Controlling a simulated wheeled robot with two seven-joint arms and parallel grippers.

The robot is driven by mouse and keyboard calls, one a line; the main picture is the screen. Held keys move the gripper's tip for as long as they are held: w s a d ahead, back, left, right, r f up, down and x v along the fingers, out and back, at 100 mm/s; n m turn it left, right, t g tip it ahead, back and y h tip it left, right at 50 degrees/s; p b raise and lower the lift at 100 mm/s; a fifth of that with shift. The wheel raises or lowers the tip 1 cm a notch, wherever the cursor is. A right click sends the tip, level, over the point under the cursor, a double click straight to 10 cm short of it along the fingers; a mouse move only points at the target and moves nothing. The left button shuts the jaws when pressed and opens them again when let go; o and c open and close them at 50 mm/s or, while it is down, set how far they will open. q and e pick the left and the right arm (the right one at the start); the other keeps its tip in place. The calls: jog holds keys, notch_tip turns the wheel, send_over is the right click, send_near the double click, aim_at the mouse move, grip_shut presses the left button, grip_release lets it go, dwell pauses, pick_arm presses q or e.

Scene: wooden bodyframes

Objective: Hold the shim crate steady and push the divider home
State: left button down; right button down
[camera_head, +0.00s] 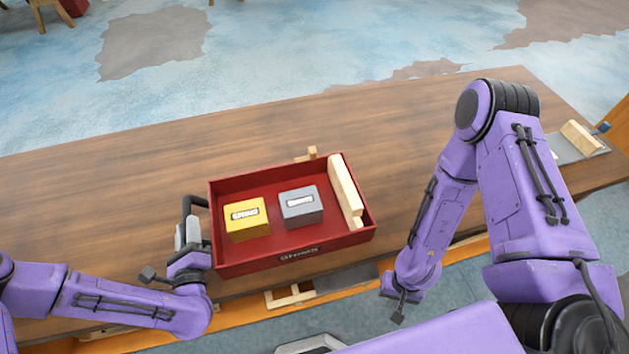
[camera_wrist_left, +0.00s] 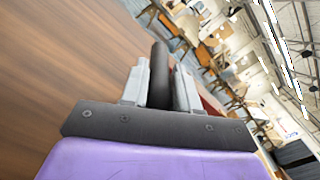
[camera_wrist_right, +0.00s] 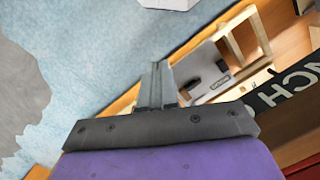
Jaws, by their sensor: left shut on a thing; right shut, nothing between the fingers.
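The red shim crate (camera_head: 295,255) sits on the wooden table. A yellow block (camera_head: 247,220) and a grey block (camera_head: 300,206) lie inside it. The pale wooden divider (camera_head: 345,190) stands along the crate's right end, its top showing above the back wall; I cannot tell how deep it sits. My left gripper (camera_head: 188,233) is shut on the dark handle (camera_head: 196,201) at the crate's left end; the handle also shows between the fingers in the left wrist view (camera_wrist_left: 158,65). My right gripper (camera_head: 398,302) is shut and empty, off the table's front edge, apart from the crate.
A small wooden piece (camera_head: 307,154) shows behind the crate. A wooden frame piece (camera_head: 290,296) lies by the front edge. A grey plate with a wooden block (camera_head: 580,138) lies at the far right.

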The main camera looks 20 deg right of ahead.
aim_at(344, 192)
pick_arm(q)
jog(key=shift+s+f, duration=0.2)
jog(key=shift+f, duration=0.05)
pick_arm(e)
jog(key=w+d+r+n+y, duration=0.1)
jog(key=w+d+r+y, duration=0.1)
jog(key=w+r, duration=0.2)
jog(key=w+d+r+n+g+y, duration=0.1)
jog(key=w+d+r+n+y, duration=0.1)
jog(key=w+r, duration=0.3)
jog(key=w+d+r+n+y, duration=0.2)
jog(key=w+r, duration=0.3)
jog(key=w, duration=0.3)
jog(key=shift+d+r+g+y, duration=0.25)
jog(key=shift+d+g+y, duration=0.2)
jog(key=shift+y, duration=0.35)
jog(key=w+d+r+n+t, duration=0.1)
jog(key=w+d+r+t, duration=0.25)
jog(key=w+r, duration=0.5)
pick_arm(q)
jog(key=shift+r, duration=0.1)
pick_arm(e)
jog(key=a+r+x, duration=0.2)
jog(key=x, duration=1)
jog(key=shift+s+a+g+y, duration=0.2)
jog(key=shift+s+g+y, duration=0.05)
jog(key=shift+g+y, duration=0.05)
